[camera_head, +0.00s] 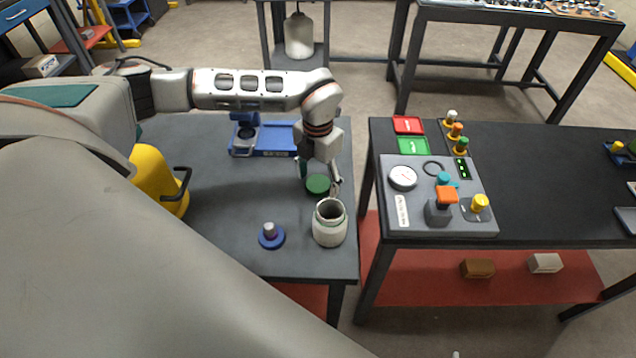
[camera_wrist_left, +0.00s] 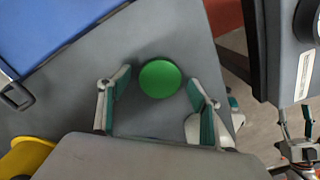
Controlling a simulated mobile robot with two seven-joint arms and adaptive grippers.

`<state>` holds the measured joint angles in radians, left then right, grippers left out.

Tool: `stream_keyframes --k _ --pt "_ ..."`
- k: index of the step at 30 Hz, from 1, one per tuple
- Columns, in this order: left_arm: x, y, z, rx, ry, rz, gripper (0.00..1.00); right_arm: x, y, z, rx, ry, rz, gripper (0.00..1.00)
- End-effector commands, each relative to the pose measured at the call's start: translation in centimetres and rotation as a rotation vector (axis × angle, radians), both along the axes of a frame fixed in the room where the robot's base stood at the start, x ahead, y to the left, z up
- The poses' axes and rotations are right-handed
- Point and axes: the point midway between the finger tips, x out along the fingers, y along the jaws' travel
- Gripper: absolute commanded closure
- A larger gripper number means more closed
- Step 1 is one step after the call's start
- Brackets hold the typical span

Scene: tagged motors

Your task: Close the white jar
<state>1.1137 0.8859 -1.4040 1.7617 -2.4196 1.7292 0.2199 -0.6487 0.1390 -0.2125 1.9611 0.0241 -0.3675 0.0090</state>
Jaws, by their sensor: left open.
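The white jar (camera_head: 329,228) stands upright near the right edge of the left table, its mouth open. In the left wrist view, a white part of the jar (camera_wrist_left: 192,128) shows behind a finger. A round green lid (camera_head: 318,184) lies just behind the jar; it also shows in the left wrist view (camera_wrist_left: 160,79). My left gripper (camera_head: 319,176) points down over the lid, open, with one finger on each side of it (camera_wrist_left: 159,92). It holds nothing. Part of my right gripper (camera_wrist_left: 296,122) shows small at the right edge of the left wrist view; its jaw state is unclear.
A blue disc with a grey knob (camera_head: 270,236) lies left of the jar. A blue tray (camera_head: 275,139) lies behind the lid, and a yellow container (camera_head: 155,182) stands at left. A gap separates this table from the right one, which bears a control panel (camera_head: 405,212).

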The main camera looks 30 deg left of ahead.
Motion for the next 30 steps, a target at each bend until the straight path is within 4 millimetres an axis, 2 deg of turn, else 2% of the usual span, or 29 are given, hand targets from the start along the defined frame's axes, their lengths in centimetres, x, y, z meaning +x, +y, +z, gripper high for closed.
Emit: stream_keyframes --k 10,12,15,26,30 --pt "0.02 -0.02 -0.08 0.0 -0.001 0.0 0.36 -0.01 0.03 0.02 0.0 0.0 0.0 0.49" --pt "0.02 -0.01 -0.07 0.0 0.0 0.0 0.49 0.0 0.02 0.02 0.0 0.0 0.0 0.49" --pt "0.02 -0.01 -0.07 0.0 0.0 0.0 0.63 0.0 0.02 0.03 0.0 0.0 0.0 0.49" --pt "0.02 -0.01 0.03 0.0 -0.001 0.0 0.63 0.01 0.02 0.05 0.0 -0.001 0.0 0.49" --pt "0.06 0.0 0.7 0.0 -0.001 0.0 0.63 0.01 0.02 0.05 0.0 -0.001 0.0 0.49"
